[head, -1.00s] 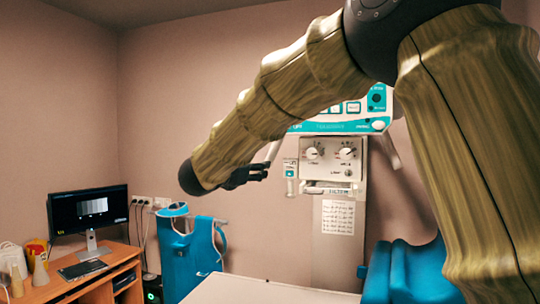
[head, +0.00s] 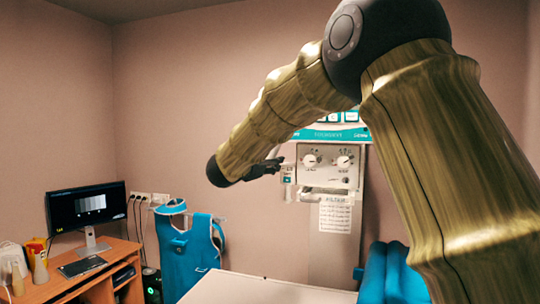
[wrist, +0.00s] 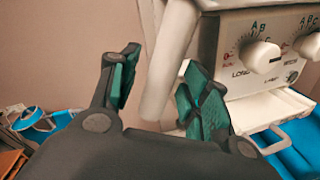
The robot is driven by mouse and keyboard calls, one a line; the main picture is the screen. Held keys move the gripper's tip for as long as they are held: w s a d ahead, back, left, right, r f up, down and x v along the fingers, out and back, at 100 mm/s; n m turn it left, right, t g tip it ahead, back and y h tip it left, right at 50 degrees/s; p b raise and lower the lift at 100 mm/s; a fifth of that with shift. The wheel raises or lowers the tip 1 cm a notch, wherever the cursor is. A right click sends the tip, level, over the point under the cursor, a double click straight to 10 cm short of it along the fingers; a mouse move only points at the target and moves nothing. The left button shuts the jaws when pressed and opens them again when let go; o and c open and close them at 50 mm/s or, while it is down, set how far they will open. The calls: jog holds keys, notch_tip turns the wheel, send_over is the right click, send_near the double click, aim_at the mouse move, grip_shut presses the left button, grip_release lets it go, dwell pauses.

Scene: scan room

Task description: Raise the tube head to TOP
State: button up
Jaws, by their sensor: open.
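The tube head is a white unit with a teal-trimmed panel (head: 330,135) above a pale box with two knobs (head: 343,161). My forearm hides part of its top. The knobbed box also shows at the right of the wrist view (wrist: 262,58). A slanted light-grey handle bar (wrist: 168,70) hangs beside it. My gripper (head: 272,166) is at the left side of the tube head. In the wrist view my gripper (wrist: 162,64) is open, with the bar between its fingers, nearer the right one. I cannot tell if they touch.
A pale table top (head: 262,291) lies below, with a blue padded piece (head: 385,272) at its right. A blue apron (head: 187,252) hangs at the left wall. A wooden desk (head: 105,275) with a monitor (head: 88,209) stands far left.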

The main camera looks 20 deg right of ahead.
jog(key=shift+w+d, duration=0.25)
jog(key=shift+d, duration=0.05)
grip_shut()
jog(key=shift+a, duration=0.1)
